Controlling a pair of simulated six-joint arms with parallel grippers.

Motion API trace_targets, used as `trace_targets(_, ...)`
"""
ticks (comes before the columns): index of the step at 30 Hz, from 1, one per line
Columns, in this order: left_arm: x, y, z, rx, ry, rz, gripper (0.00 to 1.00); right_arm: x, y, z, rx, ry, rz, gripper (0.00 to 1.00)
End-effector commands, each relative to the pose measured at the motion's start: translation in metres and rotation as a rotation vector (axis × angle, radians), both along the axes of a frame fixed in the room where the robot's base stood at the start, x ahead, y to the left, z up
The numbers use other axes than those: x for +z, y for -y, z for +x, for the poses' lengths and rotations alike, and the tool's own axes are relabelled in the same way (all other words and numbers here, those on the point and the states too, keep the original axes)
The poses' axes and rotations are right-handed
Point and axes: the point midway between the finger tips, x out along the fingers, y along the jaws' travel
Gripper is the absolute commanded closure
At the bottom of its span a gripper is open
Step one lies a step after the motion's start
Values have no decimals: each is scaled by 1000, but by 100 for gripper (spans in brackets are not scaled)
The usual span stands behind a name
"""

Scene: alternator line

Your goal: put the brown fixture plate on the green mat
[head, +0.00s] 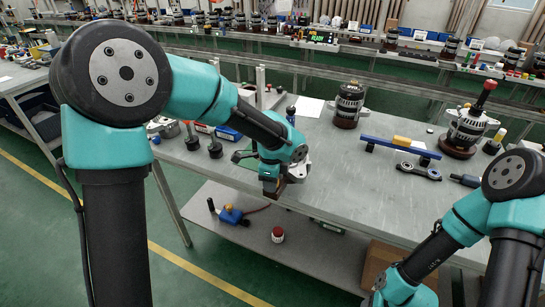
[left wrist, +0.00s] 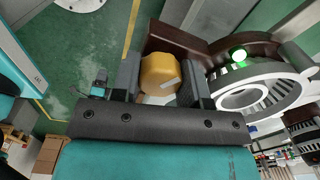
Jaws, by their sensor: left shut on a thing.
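The brown fixture plate shows in the left wrist view (left wrist: 178,40) as a dark brown slab with a yellow knob (left wrist: 160,75) and a grey ring-shaped metal part (left wrist: 255,92) on it. My left gripper (left wrist: 163,82) is shut on the yellow knob, one finger on each side. In the head view my left gripper (head: 272,188) is at the table's front edge, with the metal part (head: 299,168) beside it; the plate is mostly hidden there. A green patch (head: 247,163) behind my left forearm may be the green mat; most of it is covered. My right gripper is cut off at the lower edge.
The grey table (head: 350,200) has free room right of my left gripper. A blue bar (head: 400,148), a grey link part (head: 420,171) and two alternators (head: 347,105) (head: 466,130) stand farther right. A lower shelf (head: 300,255) holds small items.

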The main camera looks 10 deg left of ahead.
Motion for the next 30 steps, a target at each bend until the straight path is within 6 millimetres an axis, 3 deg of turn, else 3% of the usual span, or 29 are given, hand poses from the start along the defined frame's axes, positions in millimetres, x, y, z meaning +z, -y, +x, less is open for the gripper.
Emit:
trace_targets(14, 1, -3, 6, -3, 6, -1, 100, 0, 0, 0, 0, 0, 0, 48)
trace_targets(20, -2, -9, 30, -1, 5, 0, 100, 0, 0, 0, 0, 0, 0, 48)
trace_targets(30, -7, -24, 86, -1, 5, -1, 100, 0, 0, 0, 0, 0, 0, 48)
